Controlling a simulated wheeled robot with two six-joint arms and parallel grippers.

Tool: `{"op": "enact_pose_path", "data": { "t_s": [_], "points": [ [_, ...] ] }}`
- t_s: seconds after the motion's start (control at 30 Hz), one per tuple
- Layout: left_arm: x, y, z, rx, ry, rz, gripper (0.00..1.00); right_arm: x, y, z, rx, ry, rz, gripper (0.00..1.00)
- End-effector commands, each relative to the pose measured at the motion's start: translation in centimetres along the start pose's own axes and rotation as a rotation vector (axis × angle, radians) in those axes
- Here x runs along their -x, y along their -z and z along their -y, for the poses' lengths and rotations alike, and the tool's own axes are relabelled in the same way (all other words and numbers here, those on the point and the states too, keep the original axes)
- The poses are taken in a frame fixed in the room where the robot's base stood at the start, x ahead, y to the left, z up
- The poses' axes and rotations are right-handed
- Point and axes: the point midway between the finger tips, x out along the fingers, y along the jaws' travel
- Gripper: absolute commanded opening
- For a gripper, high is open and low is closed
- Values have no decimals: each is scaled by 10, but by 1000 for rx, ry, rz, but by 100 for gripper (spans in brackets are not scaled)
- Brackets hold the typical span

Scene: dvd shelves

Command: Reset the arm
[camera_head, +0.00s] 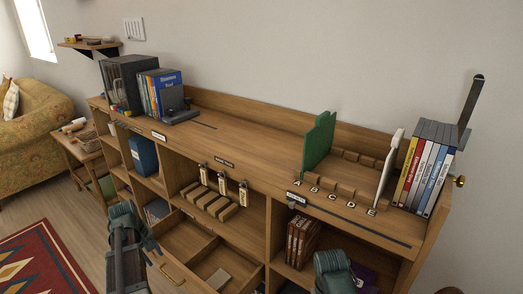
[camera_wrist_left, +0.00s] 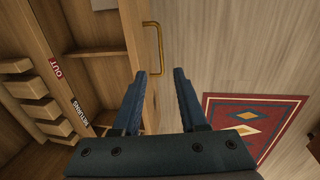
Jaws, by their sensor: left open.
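My left arm (camera_head: 122,225) comes up from the bottom left in the head view, in front of the shelf unit. My left gripper (camera_wrist_left: 160,76) is open and empty in the left wrist view, its two dark blue fingers apart. The brass handle (camera_wrist_left: 154,45) of the pulled-out drawer shows just beyond the fingertips; I cannot tell whether they touch. A dark green part of my arm (camera_head: 335,268) shows at the bottom right of the head view, but no right gripper shows.
The wooden shelf unit (camera_head: 240,140) holds cases (camera_head: 425,165) at its right end and dark boxes (camera_head: 125,82) at its left. An open drawer (camera_head: 187,240) juts out near my left arm. A red patterned rug (camera_head: 45,262) lies on open floor.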

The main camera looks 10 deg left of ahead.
Motion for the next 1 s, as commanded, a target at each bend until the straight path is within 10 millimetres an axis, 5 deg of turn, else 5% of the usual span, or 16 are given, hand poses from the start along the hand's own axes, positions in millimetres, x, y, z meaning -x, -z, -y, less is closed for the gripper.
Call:
{"op": "enact_pose_path", "data": {
  "t_s": [0.17, 0.5, 0.8, 1.0],
  "points": [
    [22, -41, -36, -132, 23, 18, 42, 28, -2, -3, 0, 0, 0, 50],
    [89, -209, -131, -686, 124, 75, 42, 114, -7, -11, -1, 0, 0, 50],
    [156, -351, -156, -1172, 208, 105, 42, 184, -11, -18, -1, 0, 0, 50],
    [188, -413, -152, -1405, 248, 112, 42, 214, -13, -20, -1, 0, 0, 50]
  ]
}}
